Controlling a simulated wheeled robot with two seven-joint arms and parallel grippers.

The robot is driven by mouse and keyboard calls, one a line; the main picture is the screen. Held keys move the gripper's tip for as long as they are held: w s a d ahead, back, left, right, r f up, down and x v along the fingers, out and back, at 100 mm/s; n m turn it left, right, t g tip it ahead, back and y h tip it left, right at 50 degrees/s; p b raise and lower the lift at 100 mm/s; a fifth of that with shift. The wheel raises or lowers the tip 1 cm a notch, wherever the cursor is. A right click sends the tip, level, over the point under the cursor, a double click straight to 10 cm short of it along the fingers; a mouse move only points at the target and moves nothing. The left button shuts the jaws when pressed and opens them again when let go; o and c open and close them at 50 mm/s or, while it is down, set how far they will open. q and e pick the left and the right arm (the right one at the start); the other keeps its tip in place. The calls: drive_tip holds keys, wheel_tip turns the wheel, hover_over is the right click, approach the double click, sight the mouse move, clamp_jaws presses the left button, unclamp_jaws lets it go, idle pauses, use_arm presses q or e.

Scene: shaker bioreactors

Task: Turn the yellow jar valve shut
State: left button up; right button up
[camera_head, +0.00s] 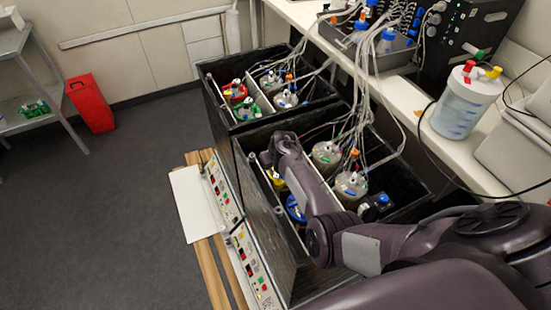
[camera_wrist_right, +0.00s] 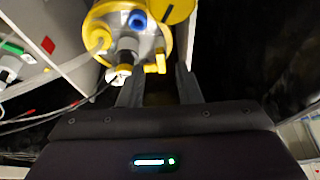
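The yellow jar (camera_wrist_right: 100,37) is in the upper part of the right wrist view, with a yellow-rimmed lid, a blue port and a dark stem. A small yellow valve (camera_wrist_right: 158,66) sticks out from its near side. My right gripper (camera_wrist_right: 158,88) is open, with one finger on either side of an empty gap just below the valve; I cannot tell whether a finger touches it. In the head view the yellow jar (camera_head: 277,179) shows only partly beside my right arm, which hides the gripper and valve. My left gripper is not in view.
The jar stands in a black shaker box (camera_head: 268,235) with a blue-rimmed jar (camera_head: 296,210) and other jars close by. Tubes (camera_head: 350,125) run above them. A second box (camera_head: 222,110) stands behind. Dark walls flank my gripper on the right.

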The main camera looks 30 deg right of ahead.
drive_tip(key=shift+v, duration=2.85)
drive_tip(key=shift+s, duration=0.1)
